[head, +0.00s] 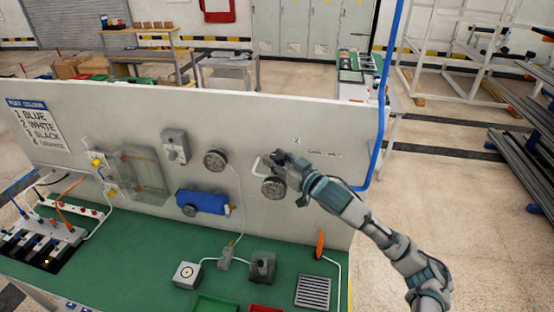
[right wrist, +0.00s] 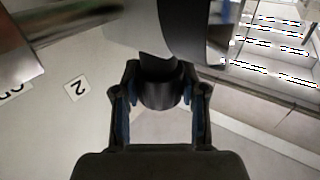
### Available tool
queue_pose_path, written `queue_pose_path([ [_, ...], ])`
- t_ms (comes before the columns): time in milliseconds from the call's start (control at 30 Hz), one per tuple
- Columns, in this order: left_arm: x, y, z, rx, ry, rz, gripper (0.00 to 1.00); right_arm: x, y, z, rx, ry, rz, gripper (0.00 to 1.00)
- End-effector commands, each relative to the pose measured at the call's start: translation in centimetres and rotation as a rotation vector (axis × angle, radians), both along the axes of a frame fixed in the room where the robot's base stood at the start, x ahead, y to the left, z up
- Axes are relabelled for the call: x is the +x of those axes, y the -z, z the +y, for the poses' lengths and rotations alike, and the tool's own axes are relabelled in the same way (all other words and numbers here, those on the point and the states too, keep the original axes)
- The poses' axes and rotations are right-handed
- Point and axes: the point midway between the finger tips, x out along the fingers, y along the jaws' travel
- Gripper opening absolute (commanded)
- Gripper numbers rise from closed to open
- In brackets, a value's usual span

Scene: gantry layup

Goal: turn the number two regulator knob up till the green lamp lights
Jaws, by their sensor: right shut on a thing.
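My right gripper (head: 281,163) reaches the upright panel from the right. In the right wrist view its two fingers (right wrist: 160,107) are shut on a dark round knob (right wrist: 160,90), one on each side. A label with the number 2 (right wrist: 77,88) is on the panel beside it, and a small label (head: 297,141) also shows in the head view. A round gauge (head: 273,188) sits just below the gripper. I cannot make out a lit green lamp in either view. The knob is hidden behind the gripper in the head view. My left gripper is out of view.
A second gauge (head: 214,160), a grey switch box (head: 175,146) and a blue cylinder (head: 203,202) are on the panel (head: 300,110) to the left. A blue pipe (head: 390,80) runs down its right edge. The green bench top (head: 140,270) below holds several small devices.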

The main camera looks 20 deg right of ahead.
Motion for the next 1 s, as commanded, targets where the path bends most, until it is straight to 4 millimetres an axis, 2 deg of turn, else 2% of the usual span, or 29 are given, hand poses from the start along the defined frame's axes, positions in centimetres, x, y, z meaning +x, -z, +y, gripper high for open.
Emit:
queue_pose_path([
  [267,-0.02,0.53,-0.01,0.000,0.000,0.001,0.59,0.02,0.42,-0.07,0.000,0.109,0.007,0.07],
  [533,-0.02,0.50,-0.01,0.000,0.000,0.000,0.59,-0.01,0.42,-0.14,0.001,0.117,0.010,0.07],
  [567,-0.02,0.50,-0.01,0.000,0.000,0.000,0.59,-0.01,0.43,-0.14,0.001,0.117,0.010,0.44],
  [600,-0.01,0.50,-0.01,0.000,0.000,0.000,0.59,-0.01,0.43,-0.15,0.001,0.117,0.010,0.54],
  [667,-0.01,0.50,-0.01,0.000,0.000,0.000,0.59,0.00,0.39,-0.16,0.002,0.117,0.009,0.68],
  [1000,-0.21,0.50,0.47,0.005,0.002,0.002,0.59,-0.04,0.27,-0.20,0.000,0.118,0.006,0.68],
])
